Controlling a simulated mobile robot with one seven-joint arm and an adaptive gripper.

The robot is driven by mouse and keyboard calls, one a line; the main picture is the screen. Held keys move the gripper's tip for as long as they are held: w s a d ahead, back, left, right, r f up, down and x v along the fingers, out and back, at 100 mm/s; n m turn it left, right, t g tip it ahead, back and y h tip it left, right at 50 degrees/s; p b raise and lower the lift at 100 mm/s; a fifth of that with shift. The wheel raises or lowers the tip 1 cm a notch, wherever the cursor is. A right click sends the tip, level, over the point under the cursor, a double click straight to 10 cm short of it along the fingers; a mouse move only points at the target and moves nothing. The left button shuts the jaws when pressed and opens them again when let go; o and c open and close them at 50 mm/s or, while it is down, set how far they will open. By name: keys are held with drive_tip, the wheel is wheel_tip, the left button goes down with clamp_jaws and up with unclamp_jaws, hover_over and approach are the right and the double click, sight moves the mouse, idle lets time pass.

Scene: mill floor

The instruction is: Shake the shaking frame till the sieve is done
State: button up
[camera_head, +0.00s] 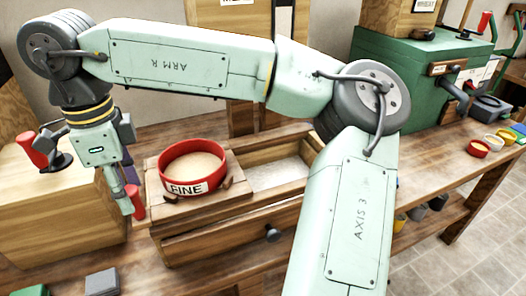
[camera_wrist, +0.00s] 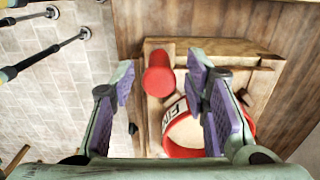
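The red sieve (camera_head: 193,168) labelled "FINE" sits upright on the wooden shaking frame (camera_head: 158,200), with pale material inside it. The frame's red handle (camera_head: 138,201) stands at its left front end. My gripper (camera_head: 127,205) points down at this handle. In the wrist view my gripper (camera_wrist: 162,78) is open, its purple-padded fingers apart on either side of the red handle (camera_wrist: 158,76), with gaps showing on both sides. The sieve (camera_wrist: 190,135) shows partly behind the right finger. How deep the handle sits between the fingers is hard to tell.
A wooden drawer (camera_head: 232,235) with a dark knob and pale material inside lies under and right of the frame. A wooden box (camera_head: 60,210) with a red-handled crank stands at left.

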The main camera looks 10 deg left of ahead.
drive_tip(key=shift+o, duration=0.6)
drive_tip(key=shift+r, duration=0.15)
wheel_tip(320, 180, up, 6)
drive_tip(key=p, duration=0.5)
drive_tip(key=shift+r, duration=1.35)
